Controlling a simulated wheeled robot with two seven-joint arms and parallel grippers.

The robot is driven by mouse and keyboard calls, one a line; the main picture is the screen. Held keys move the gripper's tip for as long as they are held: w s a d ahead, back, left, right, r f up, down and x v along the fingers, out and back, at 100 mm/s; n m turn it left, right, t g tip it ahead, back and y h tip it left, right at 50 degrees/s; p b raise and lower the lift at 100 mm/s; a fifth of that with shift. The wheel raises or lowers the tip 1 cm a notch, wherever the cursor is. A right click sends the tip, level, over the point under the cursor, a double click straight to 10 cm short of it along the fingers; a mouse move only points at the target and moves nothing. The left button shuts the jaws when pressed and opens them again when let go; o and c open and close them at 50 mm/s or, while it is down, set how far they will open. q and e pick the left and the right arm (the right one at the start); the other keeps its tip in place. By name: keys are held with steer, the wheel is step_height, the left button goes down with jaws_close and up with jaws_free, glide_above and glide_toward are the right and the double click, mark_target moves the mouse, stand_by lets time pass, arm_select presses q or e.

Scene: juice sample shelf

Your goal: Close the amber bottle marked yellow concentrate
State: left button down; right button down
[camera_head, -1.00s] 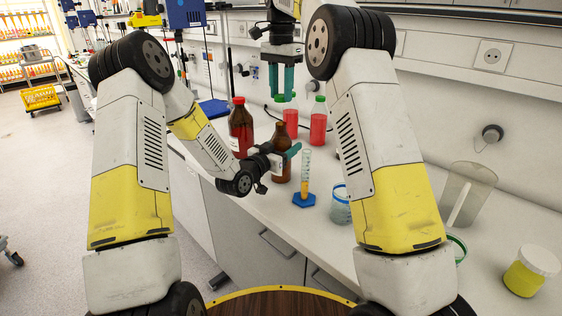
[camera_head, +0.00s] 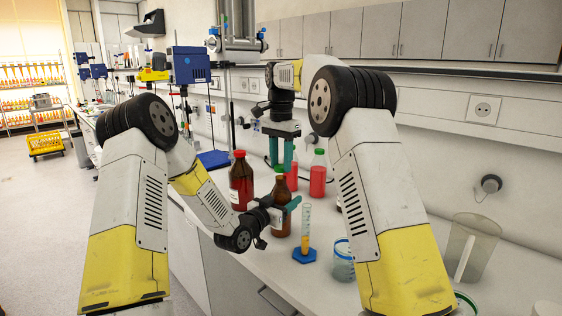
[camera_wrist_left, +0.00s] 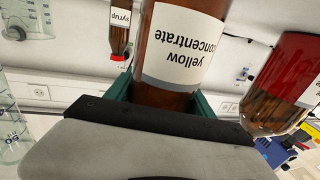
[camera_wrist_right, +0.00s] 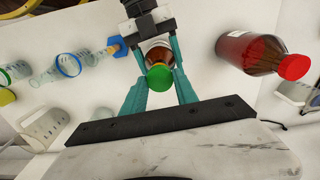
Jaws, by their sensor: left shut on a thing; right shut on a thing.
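The amber bottle (camera_head: 281,217) stands upright on the bench. Its white label reads yellow concentrate, upside down, in the left wrist view (camera_wrist_left: 185,45). My left gripper (camera_head: 285,206) is shut around its body from the side. My right gripper (camera_head: 281,158) points down directly above the bottle and is shut on a green cap (camera_wrist_right: 159,77). The cap is lined up over the bottle neck, at or just above the mouth. I cannot tell whether it touches the rim, which the cap and fingers hide.
A red-capped brown bottle (camera_head: 241,183) stands close on the left. A red bottle with a green cap (camera_head: 318,176) stands behind to the right. A cylinder on a blue foot (camera_head: 304,254), a beaker (camera_head: 343,262) and a clear jug (camera_head: 470,248) stand to the right.

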mark_target(281, 166)
steer(key=shift+f, duration=0.1)
steer(key=shift+f, duration=0.8)
steer(key=shift+f, duration=0.55)
steer(key=m, duration=2.4)
steer(key=shift+f, duration=0.15)
steer(key=shift+m, duration=1)
